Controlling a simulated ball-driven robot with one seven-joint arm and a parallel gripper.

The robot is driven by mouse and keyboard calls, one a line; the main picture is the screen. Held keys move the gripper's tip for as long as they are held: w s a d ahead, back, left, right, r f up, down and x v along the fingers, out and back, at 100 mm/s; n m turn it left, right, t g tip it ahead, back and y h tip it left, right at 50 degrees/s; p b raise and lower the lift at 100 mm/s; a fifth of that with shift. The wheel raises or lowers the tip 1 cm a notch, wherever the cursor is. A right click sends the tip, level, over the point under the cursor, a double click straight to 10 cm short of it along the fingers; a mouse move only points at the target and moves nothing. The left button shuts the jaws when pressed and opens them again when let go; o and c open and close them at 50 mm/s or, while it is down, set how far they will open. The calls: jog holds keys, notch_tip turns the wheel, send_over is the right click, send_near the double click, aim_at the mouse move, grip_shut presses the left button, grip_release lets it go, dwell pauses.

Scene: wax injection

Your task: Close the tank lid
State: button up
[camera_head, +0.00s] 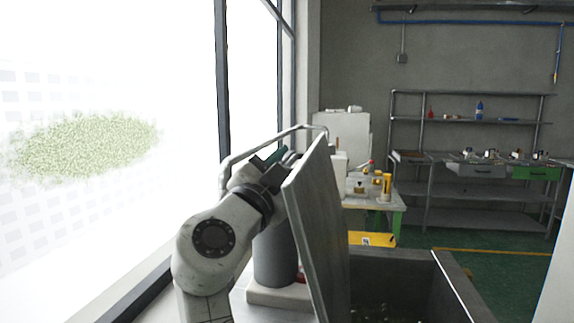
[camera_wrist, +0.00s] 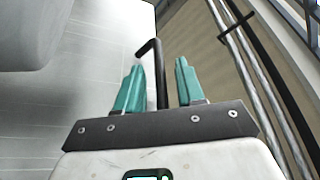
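The tank lid (camera_head: 318,232) is a grey metal panel standing raised and tilted at the left side of the open tank (camera_head: 447,285). My gripper (camera_head: 270,158) is at the lid's left, outer side, near its upper part, and the lid partly hides it. In the wrist view, my gripper's teal fingers (camera_wrist: 160,75) are spread apart. A dark bent bar (camera_wrist: 155,50), which looks like a handle, shows between them. The fingers do not appear clamped on the bar; whether one touches it is unclear. A pale metal surface (camera_wrist: 85,100), probably the lid's outer face, fills the left of that view.
A bent metal rail (camera_head: 240,152) runs close behind my gripper and arm. A grey cylinder (camera_head: 274,258) stands below my forearm. Windows line the left. A table with a yellow item (camera_head: 386,183) and a workbench (camera_head: 470,190) stand farther back.

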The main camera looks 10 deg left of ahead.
jog(key=shift+c, duration=0.2)
grip_shut()
dwell(0.4)
jog(key=d+r+m+g+h+b, duration=0.1)
jog(key=d+m+g+h+b, duration=0.15)
jog(key=d+m+b, duration=0.95)
jog(key=d+f+m+g+y, duration=0.1)
jog(key=d+f, duration=0.2)
jog(key=d, duration=0.5)
jog(key=s+d+f+m+g+y+p, duration=0.1)
jog(key=d+f, duration=0.2)
jog(key=d, duration=0.6)
jog(key=shift+d+f+g, duration=0.25)
jog(key=shift+f+g, duration=0.1)
jog(key=shift+f, duration=0.05)
